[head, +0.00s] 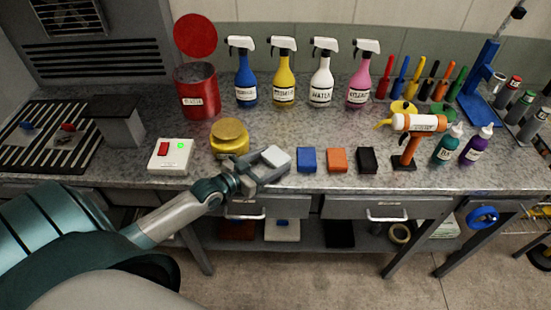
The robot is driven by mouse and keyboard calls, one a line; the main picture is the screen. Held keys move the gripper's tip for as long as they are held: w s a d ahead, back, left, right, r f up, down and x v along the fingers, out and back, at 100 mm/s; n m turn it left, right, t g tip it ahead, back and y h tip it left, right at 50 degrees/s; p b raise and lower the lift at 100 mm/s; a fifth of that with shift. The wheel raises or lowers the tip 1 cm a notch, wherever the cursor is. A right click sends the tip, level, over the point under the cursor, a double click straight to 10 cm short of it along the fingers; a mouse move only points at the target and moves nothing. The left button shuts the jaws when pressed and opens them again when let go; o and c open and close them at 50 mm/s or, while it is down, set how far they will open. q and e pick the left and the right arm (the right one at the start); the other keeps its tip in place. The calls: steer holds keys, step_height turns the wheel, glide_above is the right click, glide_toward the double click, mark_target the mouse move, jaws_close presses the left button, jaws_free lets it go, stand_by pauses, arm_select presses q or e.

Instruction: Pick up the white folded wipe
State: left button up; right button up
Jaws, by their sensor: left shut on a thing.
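The white folded wipe (276,157) is at the front of the grey workbench, left of a blue folded block (306,159). My left gripper (268,162) reaches in from the left and is shut on the white wipe, which shows between and beyond its fingers. I cannot tell whether the wipe is clear of the bench top. Part of the wipe is hidden by the fingers. My right gripper is not in view.
An orange block (337,160) and a black block (367,160) lie further right. A yellow jar (229,138) stands just behind my left wrist. A switch box (171,156) is at left. Several spray bottles line the back, beside a red bin (197,92).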

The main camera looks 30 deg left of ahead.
mark_target(271, 159)
arm_select(q)
steer(key=shift+r, duration=0.15)
steer(key=shift+r+b, duration=0.3)
steer(key=shift+r, duration=0.25)
step_height(271, 159, up, 2)
steer(key=shift+r+b, duration=0.15)
steer(key=shift+b, duration=0.2)
steer(key=s+d+r+b, duration=0.1)
steer(key=d+r+b, duration=0.1)
steer(key=d+r, duration=0.5)
steer(key=d, duration=0.4)
steer(key=shift+s+d+r, duration=0.2)
steer(key=shift+s+d, duration=0.1)
steer(key=shift+s, duration=0.05)
